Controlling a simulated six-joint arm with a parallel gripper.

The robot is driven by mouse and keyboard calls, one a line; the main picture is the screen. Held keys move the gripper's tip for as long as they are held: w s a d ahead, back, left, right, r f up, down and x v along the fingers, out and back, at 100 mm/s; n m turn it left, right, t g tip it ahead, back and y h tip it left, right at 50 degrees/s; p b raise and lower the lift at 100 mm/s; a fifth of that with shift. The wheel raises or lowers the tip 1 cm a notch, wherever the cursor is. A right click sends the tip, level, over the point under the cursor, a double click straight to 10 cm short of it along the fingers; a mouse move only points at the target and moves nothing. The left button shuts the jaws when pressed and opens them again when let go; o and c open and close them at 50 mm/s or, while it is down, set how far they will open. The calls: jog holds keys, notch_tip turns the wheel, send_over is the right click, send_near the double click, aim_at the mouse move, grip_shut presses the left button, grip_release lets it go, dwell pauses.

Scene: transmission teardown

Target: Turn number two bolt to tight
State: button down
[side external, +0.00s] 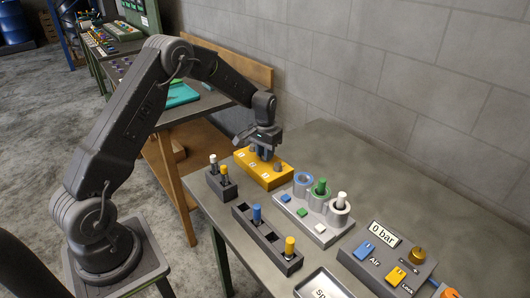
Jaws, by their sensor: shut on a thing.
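An orange block (272,182) with small white number labels sits on the grey bench in the side external view. A grey bolt (278,167) stands at its right end. My gripper (264,155) points down over the middle of the block, shut on what looks like the number two bolt. The jaws hide that bolt, so how far it is turned cannot be told. The labels are too small to read surely.
A small dark rack (226,190) with white-topped and yellow pegs stands just left of the block. A longer dark rack (268,240), a pale fixture (309,222) with ringed pegs, and a grey control box (385,262) reading "0 bar" lie nearer. The wall is behind.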

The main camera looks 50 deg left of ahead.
jog(key=shift+m, duration=1.1)
jog(key=c, duration=1)
grip_release()
jog(key=shift+o, duration=0.2)
notch_tip(320, 180, up, 14)
